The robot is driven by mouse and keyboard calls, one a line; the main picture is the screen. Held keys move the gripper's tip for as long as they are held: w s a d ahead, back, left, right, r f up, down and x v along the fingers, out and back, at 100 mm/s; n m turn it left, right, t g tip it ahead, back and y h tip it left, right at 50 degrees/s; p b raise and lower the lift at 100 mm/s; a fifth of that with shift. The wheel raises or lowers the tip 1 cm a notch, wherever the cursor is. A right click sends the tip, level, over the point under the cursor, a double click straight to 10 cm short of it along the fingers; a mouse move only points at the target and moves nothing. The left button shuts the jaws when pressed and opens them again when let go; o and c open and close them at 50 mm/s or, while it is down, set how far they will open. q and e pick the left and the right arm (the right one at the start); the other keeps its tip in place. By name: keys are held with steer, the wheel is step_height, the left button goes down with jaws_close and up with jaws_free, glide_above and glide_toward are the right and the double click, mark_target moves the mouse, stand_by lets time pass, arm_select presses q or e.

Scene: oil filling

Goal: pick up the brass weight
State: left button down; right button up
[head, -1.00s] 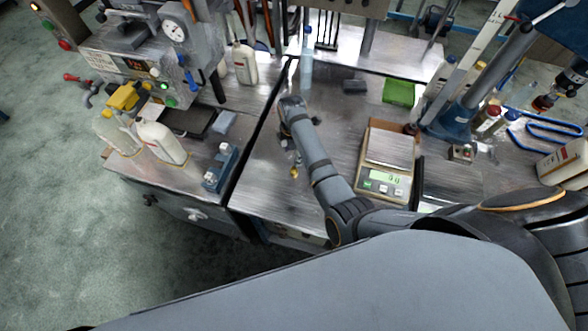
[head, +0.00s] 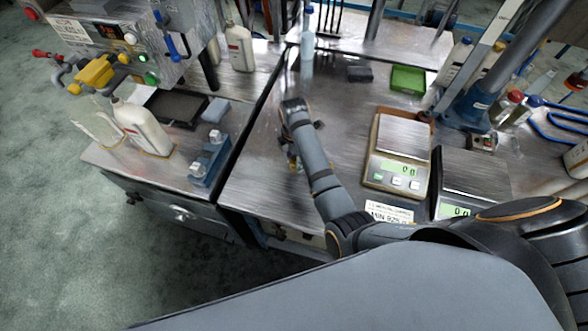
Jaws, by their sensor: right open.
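A small brass-coloured piece, which looks like the brass weight (head: 293,161), shows on the steel bench just left of my right forearm. It is tiny and partly covered, so its shape is unclear. My right gripper (head: 291,149) points down at the end of the arm, close to the brass piece. It is mostly hidden behind my wrist and forearm, but its jaws are open. Whether it touches the piece cannot be told. My left gripper is not in view.
A scale (head: 399,140) stands right of my forearm, with a second, dark scale (head: 470,176) beside it. A green tray (head: 408,79) and a dark block (head: 360,74) lie behind. A clear bottle (head: 307,52) stands at the back. A blue fixture (head: 211,158) is left of the bench gap.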

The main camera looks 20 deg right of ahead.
steer(key=shift+c, duration=0.3)
jaws_close()
